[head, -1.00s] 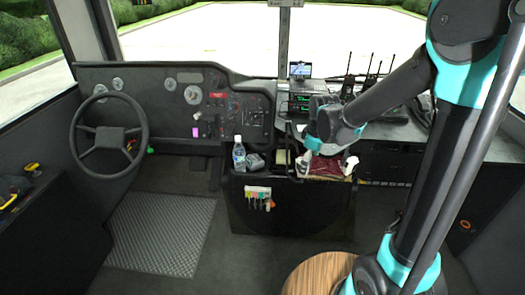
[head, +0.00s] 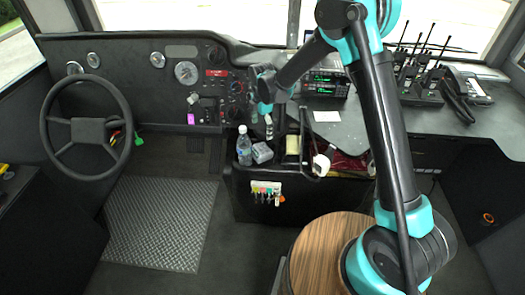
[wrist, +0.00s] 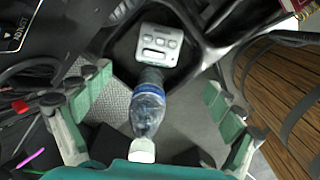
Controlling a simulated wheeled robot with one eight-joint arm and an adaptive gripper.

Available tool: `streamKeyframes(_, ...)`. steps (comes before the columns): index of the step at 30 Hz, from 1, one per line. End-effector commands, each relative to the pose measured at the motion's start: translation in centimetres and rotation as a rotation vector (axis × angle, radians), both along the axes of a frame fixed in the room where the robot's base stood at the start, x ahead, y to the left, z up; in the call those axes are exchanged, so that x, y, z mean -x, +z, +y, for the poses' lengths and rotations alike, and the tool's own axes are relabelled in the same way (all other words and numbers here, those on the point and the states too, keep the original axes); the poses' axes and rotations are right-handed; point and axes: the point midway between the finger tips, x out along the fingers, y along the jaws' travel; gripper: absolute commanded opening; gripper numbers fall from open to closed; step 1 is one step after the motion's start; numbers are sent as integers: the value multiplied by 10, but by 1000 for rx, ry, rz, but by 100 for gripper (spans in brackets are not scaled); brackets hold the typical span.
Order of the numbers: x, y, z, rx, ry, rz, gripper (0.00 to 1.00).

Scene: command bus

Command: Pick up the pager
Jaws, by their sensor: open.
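The pager (wrist: 158,45) is a small light-grey box with a dark screen and several buttons, at the top middle of the wrist view. In the head view the pager (head: 262,152) sits in the console's tray, right of a clear water bottle (head: 244,147). The bottle (wrist: 149,107) also shows in the wrist view, nearer to the camera than the pager. My gripper (wrist: 158,88) is open, its green-padded fingers spread on either side of the bottle and below the pager in the picture. In the head view my gripper (head: 269,124) hangs above the tray, touching nothing that I can see.
Several coloured tags or keys (head: 266,190) hang on the console front. A maroon packet (head: 348,162) and a white object (head: 322,163) lie to the right in the tray. Radios (head: 422,80) and a telephone (head: 468,90) stand on the counter. The steering wheel (head: 88,130) is at left.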

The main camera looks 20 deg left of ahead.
Motion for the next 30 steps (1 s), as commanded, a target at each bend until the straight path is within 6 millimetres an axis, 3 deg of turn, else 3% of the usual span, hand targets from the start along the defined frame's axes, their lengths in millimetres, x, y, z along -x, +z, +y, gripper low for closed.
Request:
streamKeyframes(6, -1, -45, 0, -1, -2, -1, 93)
streamKeyframes(12, -1, -78, 0, -1, -3, -1, 93)
streamKeyframes(20, -1, -94, 0, -1, -3, -1, 93)
streamKeyframes(30, -4, -136, 2, -1, -3, -1, 93)
